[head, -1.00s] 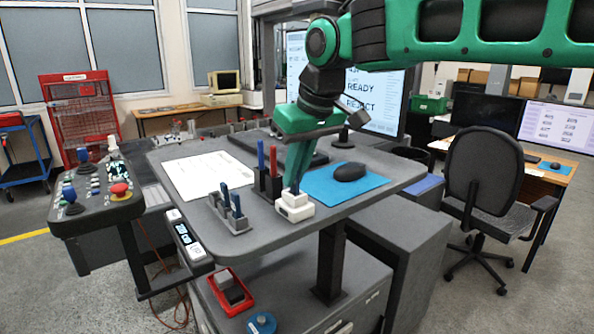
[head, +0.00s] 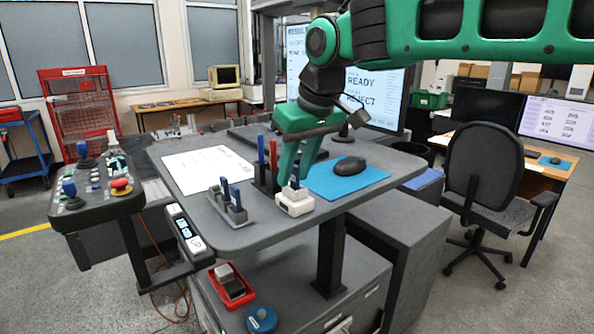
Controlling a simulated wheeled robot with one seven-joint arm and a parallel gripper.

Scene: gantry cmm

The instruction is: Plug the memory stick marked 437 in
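A white hub block (head: 294,203) stands on the grey desk, left of the blue mouse mat. My gripper (head: 293,181) points down with its green fingertips right over the hub. A small dark blue piece, probably a memory stick, shows at the fingertips on top of the hub. The fingers hide most of it, and I cannot tell whether they grip it or how deep it sits. Several dark blue memory sticks (head: 235,199) stand upright in a grey holder (head: 235,217) left of the hub. No mark 437 is readable on any stick.
A black pen holder (head: 262,184) with blue and red pens stands close behind the hub. A black mouse (head: 349,166) lies on the blue mat (head: 322,182). A white paper sheet (head: 205,169) lies at the left. A monitor (head: 375,95) stands behind the desk.

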